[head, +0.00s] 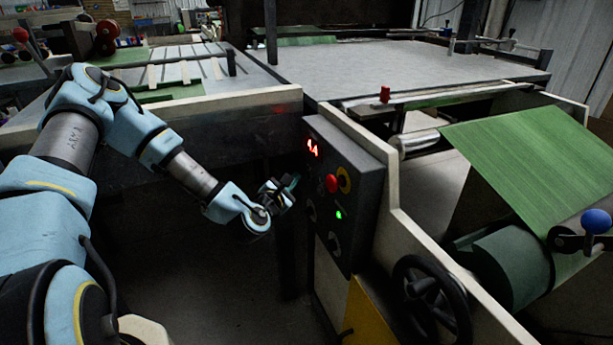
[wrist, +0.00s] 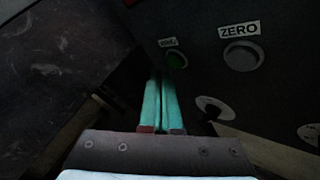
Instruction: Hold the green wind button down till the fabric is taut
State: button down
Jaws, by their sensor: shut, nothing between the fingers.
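The green wind button (wrist: 176,61) sits on the dark panel in the wrist view, under a small label too dim to read surely. My gripper (wrist: 158,76) is shut and empty, its teal fingers together, tips just below and left of the button. I cannot tell whether they touch it. In the head view my gripper (head: 294,183) is at the left face of the control box (head: 366,190); that button is not clearly seen there. The green fabric (head: 530,150) slopes down as a broad sheet to a roll (head: 512,262) at the right; its tension is hard to judge.
The box carries a red display (head: 313,148), a red button with yellow surround (head: 333,183) and a lit green lamp (head: 338,215). A ZERO button (wrist: 243,54) is right of the green one. A black handwheel (head: 431,298) stands below right.

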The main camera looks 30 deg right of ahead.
jog(key=shift+w+a, duration=0.15)
jog(key=shift+a, duration=1.1)
jog(key=shift+w+a, duration=0.15)
jog(key=shift+a, duration=1.1)
jog(key=a+r+m+g+y+p, duration=0.25)
jog(key=a+m+g+y, duration=0.45)
jog(key=a+m, duration=1.1)
jog(key=s+a+r+y, duration=0.3)
jog(key=s+a+r, duration=0.2)
jog(key=a, duration=0.3)
jog(key=s+a+r+m+g+y, duration=0.1)
jog(key=s+a+r+y, duration=0.1)
jog(key=s+a+r, duration=0.3)
jog(key=a+r, duration=0.2)
jog(key=a, duration=0.1)
jog(key=shift+a+r+y, duration=0.2)
jog(key=shift+r+y, duration=0.15)
jog(key=shift+y, duration=0.05)
